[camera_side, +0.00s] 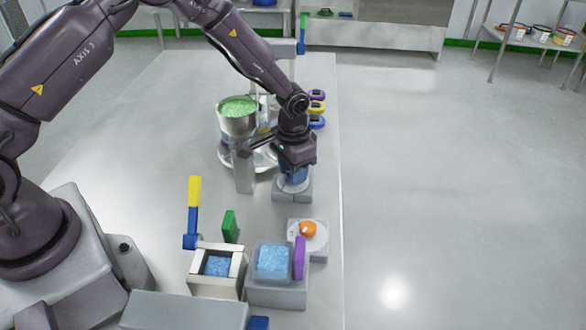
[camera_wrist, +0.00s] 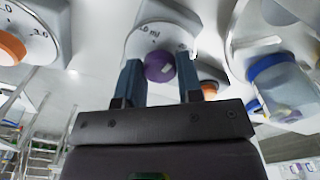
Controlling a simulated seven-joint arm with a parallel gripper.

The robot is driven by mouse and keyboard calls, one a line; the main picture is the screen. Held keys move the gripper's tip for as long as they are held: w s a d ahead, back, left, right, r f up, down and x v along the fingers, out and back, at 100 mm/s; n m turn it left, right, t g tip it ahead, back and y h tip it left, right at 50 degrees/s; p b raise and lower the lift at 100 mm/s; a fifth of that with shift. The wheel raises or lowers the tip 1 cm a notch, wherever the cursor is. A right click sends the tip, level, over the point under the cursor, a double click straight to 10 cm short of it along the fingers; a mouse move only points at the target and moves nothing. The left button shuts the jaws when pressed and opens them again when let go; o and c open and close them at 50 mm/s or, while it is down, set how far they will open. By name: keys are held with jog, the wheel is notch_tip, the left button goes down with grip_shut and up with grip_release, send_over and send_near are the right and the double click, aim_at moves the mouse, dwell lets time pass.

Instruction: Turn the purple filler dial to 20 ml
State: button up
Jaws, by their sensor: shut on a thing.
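The purple filler dial (camera_wrist: 158,67) is a round knob on a white scale face (camera_wrist: 150,38) in the wrist view. The rest of the scale is too small or hidden, so I cannot read the setting. My gripper (camera_wrist: 159,82) has one blue finger on each side of the knob and is shut on it. In the side view my gripper (camera_side: 293,176) points down at a grey block (camera_side: 290,197), and my wrist hides the knob there.
A dial with an orange knob (camera_side: 307,229) stands nearer the camera. A steel vessel of green granules (camera_side: 237,121) is left of my wrist. Purple, yellow and blue round items (camera_side: 316,107) line the table edge behind. Open-topped boxes of blue granules (camera_side: 272,260) stand in front.

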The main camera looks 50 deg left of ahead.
jog(key=o, duration=0.9)
jog(key=n, duration=0.5)
jog(key=shift+n, duration=0.4)
jog(key=n, duration=0.4)
jog(key=shift+r+n, duration=0.25)
jog(key=shift+n, duration=0.25)
notch_tip(320, 180, up, 15)
jog(key=s, duration=0.1)
jog(key=shift+s+a+r+m+t, duration=0.45)
jog(key=shift+s+r+m, duration=0.5)
jog(key=shift+s+r, duration=1.3)
jog(key=shift+s+a+r+m+t, duration=0.25)
jog(key=shift+s+r+m+t, duration=0.5)
jog(key=shift+s+r, duration=1.5)
jog(key=shift+s+a+r+m+t, duration=0.4)
jog(key=shift+s+r+m, duration=0.7)
jog(key=shift+s+r, duration=1.15)
